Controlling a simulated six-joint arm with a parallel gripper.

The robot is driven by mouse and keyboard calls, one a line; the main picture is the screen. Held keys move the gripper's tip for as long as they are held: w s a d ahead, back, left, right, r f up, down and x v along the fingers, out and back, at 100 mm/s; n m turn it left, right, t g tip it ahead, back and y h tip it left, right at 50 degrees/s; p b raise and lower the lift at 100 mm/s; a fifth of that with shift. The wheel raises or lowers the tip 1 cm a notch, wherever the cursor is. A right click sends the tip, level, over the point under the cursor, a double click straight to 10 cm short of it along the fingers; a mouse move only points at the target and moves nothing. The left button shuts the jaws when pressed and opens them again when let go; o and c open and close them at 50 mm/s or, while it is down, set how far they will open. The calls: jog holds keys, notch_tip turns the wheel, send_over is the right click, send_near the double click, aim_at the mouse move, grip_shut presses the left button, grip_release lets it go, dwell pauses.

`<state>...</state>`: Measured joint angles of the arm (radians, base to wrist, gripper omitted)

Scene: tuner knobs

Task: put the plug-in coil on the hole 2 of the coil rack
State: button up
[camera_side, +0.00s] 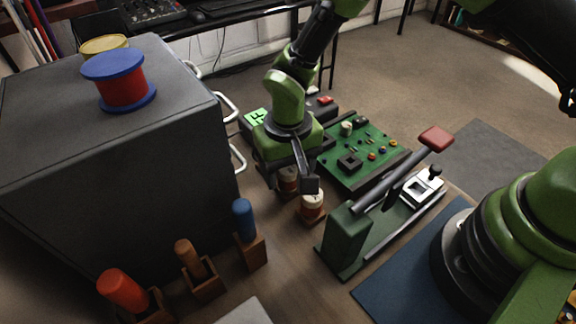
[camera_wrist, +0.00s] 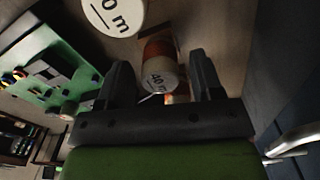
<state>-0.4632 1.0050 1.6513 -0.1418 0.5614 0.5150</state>
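Two white-topped coils with copper-brown sides stand below my gripper. In the side view, one coil (camera_side: 312,206) is near the front and another coil (camera_side: 287,181) is partly behind a finger. In the wrist view, a coil marked "40 m" (camera_wrist: 160,76) lies in line with the gap between the fingers. A second white top, its label ending in "0 m" (camera_wrist: 112,13), is at the upper edge. My gripper (camera_wrist: 160,80) is open, with space on both sides of the "40 m" coil. I cannot make out the coil rack or its numbered holes.
A green circuit board (camera_side: 364,152) and a lever device with a red handle (camera_side: 437,138) stand to the right. A large grey cabinet (camera_side: 100,170) with metal handles is close on the left. Tools in wooden holders, one blue-handled (camera_side: 243,220), stand in front.

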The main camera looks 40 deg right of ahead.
jog(key=shift+r, duration=0.1)
notch_tip(320, 180, up, 13)
dwell(0.5)
jog(key=s+d+r+t+y, duration=0.1)
jog(key=s+d+r+t, duration=0.15)
jog(key=d+r, duration=0.45)
jog(key=s+d+r+m+t, duration=0.1)
jog(key=s+d+r+t, duration=0.1)
jog(key=s, duration=0.5)
jog(key=s+d+r+t+y, duration=0.1)
jog(key=s+d+r+t, duration=0.1)
jog(key=s+r, duration=0.3)
jog(key=shift+s+d+r+m+t, duration=0.25)
jog(key=shift+s+d+m+t, duration=0.15)
jog(key=shift+s+d, duration=0.6)
